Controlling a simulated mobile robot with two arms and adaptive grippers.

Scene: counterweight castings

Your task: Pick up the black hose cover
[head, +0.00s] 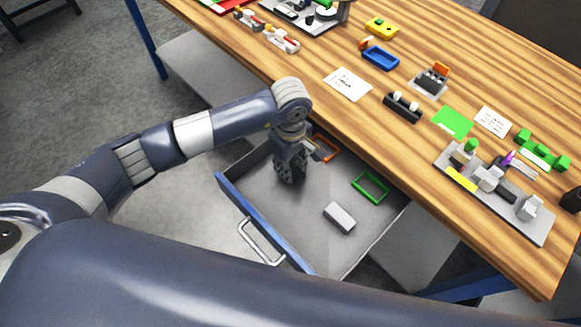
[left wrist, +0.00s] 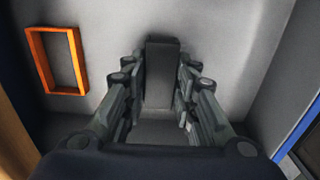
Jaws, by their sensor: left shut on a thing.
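The black hose cover (left wrist: 162,75) shows in the left wrist view as a dark upright block between the two fingers. My left gripper (left wrist: 161,98) is shut on it, with a finger on each side. In the head view my left gripper (head: 291,170) points down into the open drawer, near its back left part. There the hose cover cannot be told apart from the dark fingers. Whether it still touches the drawer floor is not clear. My right gripper is not in view.
The open grey drawer (head: 300,225) has a blue front and a handle (head: 262,243). It also holds an orange frame (head: 327,149), a green frame (head: 370,187) and a light grey block (head: 339,217). The wooden table (head: 350,120) overhangs its back, with fixtures and cards on top.

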